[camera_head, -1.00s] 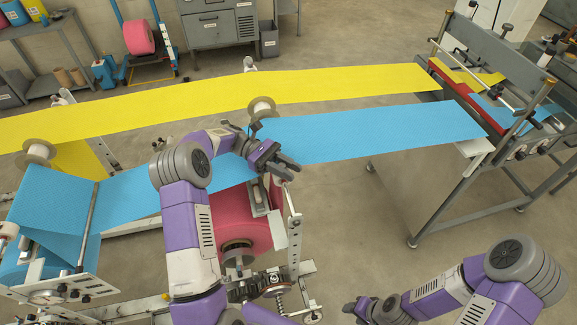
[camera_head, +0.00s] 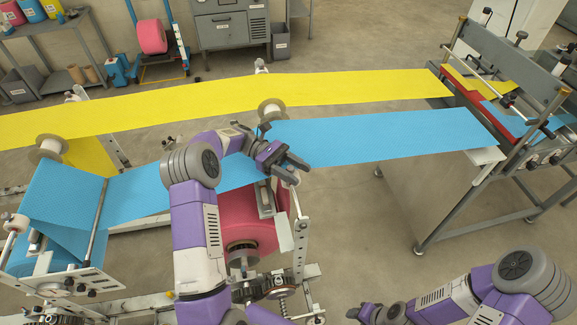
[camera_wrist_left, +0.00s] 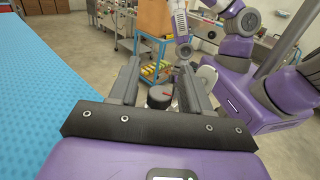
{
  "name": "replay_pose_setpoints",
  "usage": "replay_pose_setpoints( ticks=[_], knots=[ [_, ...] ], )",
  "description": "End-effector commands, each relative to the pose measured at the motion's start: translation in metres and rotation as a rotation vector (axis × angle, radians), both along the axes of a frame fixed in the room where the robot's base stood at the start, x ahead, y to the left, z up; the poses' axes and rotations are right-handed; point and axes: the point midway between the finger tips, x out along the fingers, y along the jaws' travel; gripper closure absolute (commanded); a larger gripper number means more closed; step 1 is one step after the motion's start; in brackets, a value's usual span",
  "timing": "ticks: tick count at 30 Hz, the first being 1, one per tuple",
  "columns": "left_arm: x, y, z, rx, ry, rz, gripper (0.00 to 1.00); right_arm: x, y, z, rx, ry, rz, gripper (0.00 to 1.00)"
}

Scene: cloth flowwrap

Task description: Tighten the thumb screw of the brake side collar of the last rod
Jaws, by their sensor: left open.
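My left gripper (camera_head: 298,170) is over the near edge of the blue web (camera_head: 380,138), above the end of the rod, in the head view. In the left wrist view its two fingers (camera_wrist_left: 160,66) are apart. A pale disc (camera_wrist_left: 207,75), perhaps the collar's flange, is partly hidden behind the right finger. I cannot tell whether the fingers touch the knob. My right gripper (camera_head: 360,311) is low at the bottom edge, small and unclear.
The yellow web (camera_head: 200,98) runs behind the blue one. A white spool flange (camera_head: 271,108) stands between them. A pink roll (camera_head: 247,222) hangs below my left arm. The machine frame (camera_head: 500,110) is at the right. Floor between is clear.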

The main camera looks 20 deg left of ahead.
Motion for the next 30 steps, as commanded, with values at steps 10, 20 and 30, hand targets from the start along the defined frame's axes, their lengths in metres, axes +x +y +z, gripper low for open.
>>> replay_pose_setpoints(
  ticks=[10,20,30],
  knots=[
    [0.011,0.049,-0.002,0.0,-0.001,0.002,0.52,0.0,0.0,-0.005,0.0,0.0,0.0,0.52],
    [0.014,0.065,0.0,-0.003,0.0,-0.003,0.52,0.0,0.0,0.002,0.0,0.0,0.0,0.52],
    [0.015,0.07,0.0,0.0,-0.001,0.001,0.52,0.0,0.0,0.002,0.0,0.0,0.0,0.52]
  ],
)
